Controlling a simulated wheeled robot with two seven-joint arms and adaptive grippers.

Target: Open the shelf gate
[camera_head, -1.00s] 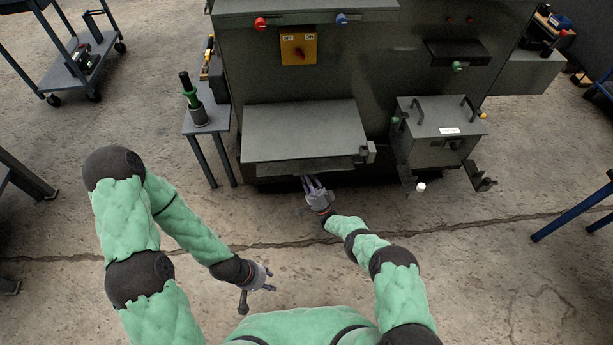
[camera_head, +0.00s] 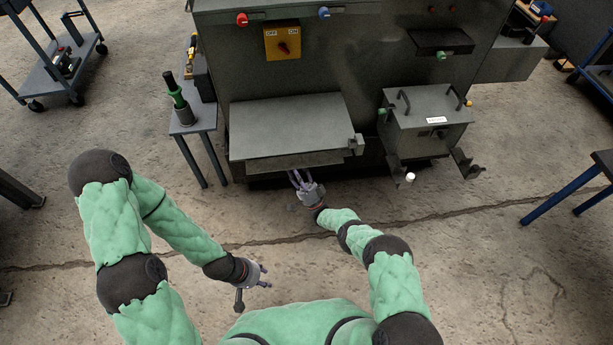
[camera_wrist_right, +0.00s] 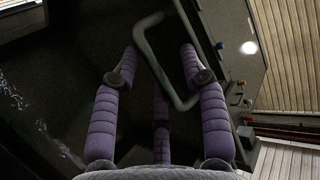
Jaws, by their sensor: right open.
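The grey shelf (camera_head: 288,124) juts from the front of the dark enclosure, with a narrow front panel (camera_head: 290,162) under its front edge; I cannot tell for certain that this panel is the gate. My right gripper (camera_head: 297,178) is just below that panel, fingers pointing at it. In the right wrist view it is open (camera_wrist_right: 160,58), with a bent grey bar handle (camera_wrist_right: 156,73) showing between and beyond its fingers. I cannot tell whether they touch it. My left gripper (camera_head: 265,276) hangs low over the floor, away from the shelf; its opening is unclear.
A grey box with handles (camera_head: 428,120) is mounted right of the shelf, with brackets below it. A small side table (camera_head: 195,121) with a green-banded tool (camera_head: 177,97) stands left. A yellow switch plate (camera_head: 282,43) is above. The floor in front is clear.

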